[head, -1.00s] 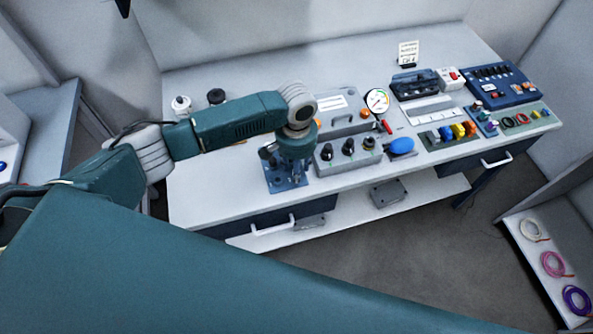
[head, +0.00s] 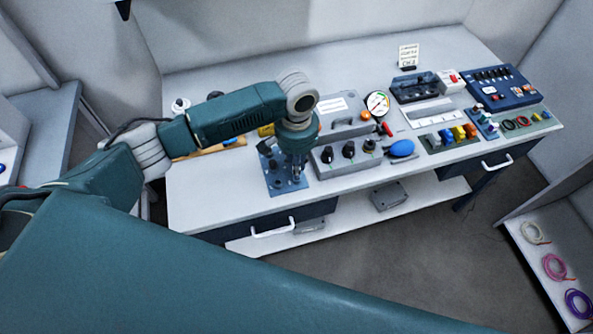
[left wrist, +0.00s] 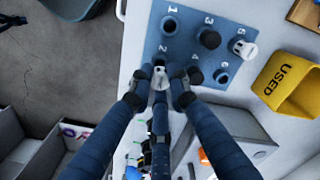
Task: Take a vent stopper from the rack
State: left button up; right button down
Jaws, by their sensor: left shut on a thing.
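The blue stopper rack (head: 273,181) stands at the front left of the bench. In the left wrist view the rack (left wrist: 184,52) has places numbered 1 to 6. My left gripper (head: 297,168) is over the rack. Its fingertips (left wrist: 162,76) are shut on a pale grey stopper (left wrist: 160,80) near number 2. I cannot tell whether this stopper is clear of its hole. Black stoppers stand at place 3 (left wrist: 209,38) and place 4 (left wrist: 194,75), and a white stopper (left wrist: 243,47) at place 5. Places 1 and 6 look empty. My right gripper is not in view.
A yellow bin marked USED (left wrist: 287,85) stands close to the rack. A grey box with black knobs (head: 347,153) is just right of it. A gauge (head: 377,103), a blue bulb (head: 402,148) and panels fill the bench farther right. The back strip is mostly clear.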

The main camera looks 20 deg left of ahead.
pick_arm(q)
notch_tip(320, 180, up, 17)
jog(key=b, duration=0.2)
jog(key=shift+f, duration=0.1)
grip_shut()
